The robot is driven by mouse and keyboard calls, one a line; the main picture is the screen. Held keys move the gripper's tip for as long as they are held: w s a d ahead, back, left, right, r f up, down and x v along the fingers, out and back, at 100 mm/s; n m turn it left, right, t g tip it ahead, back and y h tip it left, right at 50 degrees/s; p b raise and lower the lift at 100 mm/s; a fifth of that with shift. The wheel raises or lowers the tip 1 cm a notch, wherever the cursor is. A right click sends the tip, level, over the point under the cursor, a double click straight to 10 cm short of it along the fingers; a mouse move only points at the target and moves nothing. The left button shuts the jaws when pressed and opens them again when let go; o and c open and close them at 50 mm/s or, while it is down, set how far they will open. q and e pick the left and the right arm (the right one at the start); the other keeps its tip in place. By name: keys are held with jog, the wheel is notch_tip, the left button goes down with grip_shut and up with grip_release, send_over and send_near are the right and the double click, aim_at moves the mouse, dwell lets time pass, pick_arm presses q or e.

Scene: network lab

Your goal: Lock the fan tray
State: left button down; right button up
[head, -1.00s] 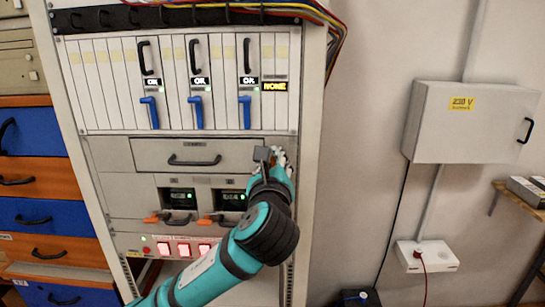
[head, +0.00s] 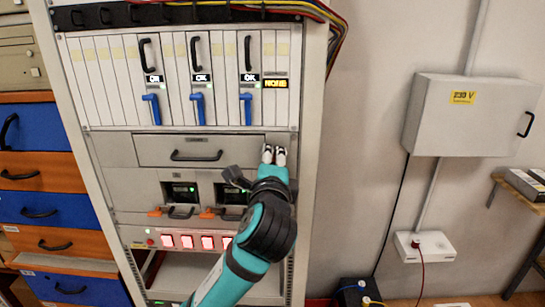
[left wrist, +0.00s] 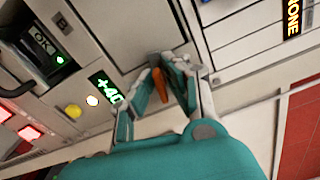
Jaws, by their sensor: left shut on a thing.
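The fan tray (head: 178,145) is a wide grey drawer front with a black handle in the head view. It sits flush in the rack below the row of modules. My left gripper (head: 274,154) is at the right end of the tray, its fingertips pointing up against the rack front. In the left wrist view my left gripper (left wrist: 167,68) is shut on a small orange latch (left wrist: 161,92), which shows between its fingers. The latch is hidden by the fingers in the head view. My right gripper is not in view.
Modules with blue levers (head: 197,108) stand above the tray. Two units with green displays (head: 181,192) and orange tabs sit below it, then lit red switches (head: 187,241). A grey wall box (head: 468,117) hangs to the right, with clear wall between.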

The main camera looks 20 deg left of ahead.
pick_arm(q)
jog(key=shift+n, duration=1.1)
jog(key=c, duration=1.4)
grip_release()
jog(key=shift+s, duration=0.1)
jog(key=v, duration=1.1)
jog(key=shift+s+d, duration=0.1)
jog(key=shift+s, duration=0.3)
